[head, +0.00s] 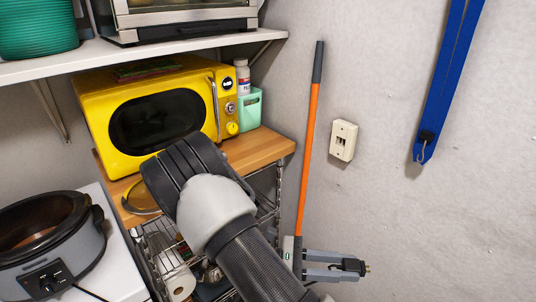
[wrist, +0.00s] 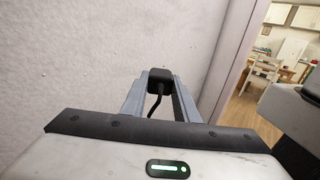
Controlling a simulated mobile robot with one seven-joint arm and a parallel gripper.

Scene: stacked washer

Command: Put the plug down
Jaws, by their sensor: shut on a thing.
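My gripper (head: 347,265) reaches to the right in the lower middle of the head view, in front of the grey wall. It is shut on a small black plug (head: 353,266), whose metal prongs point right, away from the fingers. In the wrist view the plug (wrist: 159,76) sits between the tips of the two grey fingers, and a short black cord (wrist: 154,106) hangs back from it between them. The plug is held in the air.
An orange pole (head: 308,150) leans on the wall just left of my gripper. A wire cart with a wooden top (head: 262,147) bears a yellow microwave (head: 155,112). A slow cooker (head: 45,240) stands at lower left. A blue strap-like item (head: 445,80) hangs at right.

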